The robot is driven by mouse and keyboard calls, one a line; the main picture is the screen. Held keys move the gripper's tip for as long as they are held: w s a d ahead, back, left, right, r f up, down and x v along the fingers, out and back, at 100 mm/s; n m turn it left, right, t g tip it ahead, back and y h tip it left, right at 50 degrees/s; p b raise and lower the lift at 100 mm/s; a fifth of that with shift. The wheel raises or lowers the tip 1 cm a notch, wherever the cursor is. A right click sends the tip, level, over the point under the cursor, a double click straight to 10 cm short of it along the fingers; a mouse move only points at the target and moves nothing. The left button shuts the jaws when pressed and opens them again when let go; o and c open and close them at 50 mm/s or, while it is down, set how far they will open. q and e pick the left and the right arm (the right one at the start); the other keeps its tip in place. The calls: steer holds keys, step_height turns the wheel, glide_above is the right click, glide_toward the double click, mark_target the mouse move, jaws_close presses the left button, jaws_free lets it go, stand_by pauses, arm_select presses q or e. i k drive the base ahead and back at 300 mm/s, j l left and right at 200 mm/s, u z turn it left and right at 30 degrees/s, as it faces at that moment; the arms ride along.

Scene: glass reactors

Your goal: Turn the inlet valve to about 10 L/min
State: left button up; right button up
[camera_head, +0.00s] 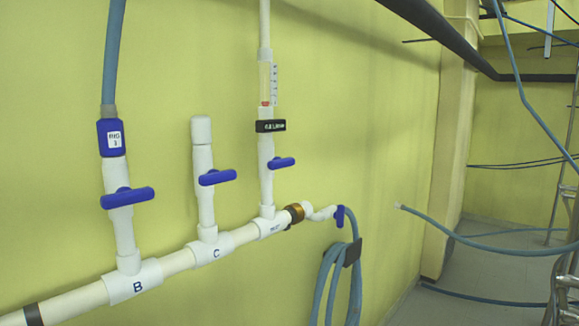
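A white pipe riser carries a blue valve handle (281,162) above a tee whose small lettering I cannot read for sure; this looks like the inlet valve. Its handle lies crosswise to the riser. Above it is a clear flow meter tube (268,84) with scale marks and a red float (265,103) at its bottom. A black display (270,126) sits just under the tube; its digits are too small to read surely. Neither of my grippers is in view.
Blue crosswise handles also sit on riser B (127,198) and capped riser C (217,176). A handle (339,217) and coiled blue hose (338,275) are at the pipe's right end. A loose hose (480,243) hangs at right. The space before the wall looks clear.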

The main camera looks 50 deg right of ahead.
mark_target(277, 162)
steer(key=z, duration=1.5)
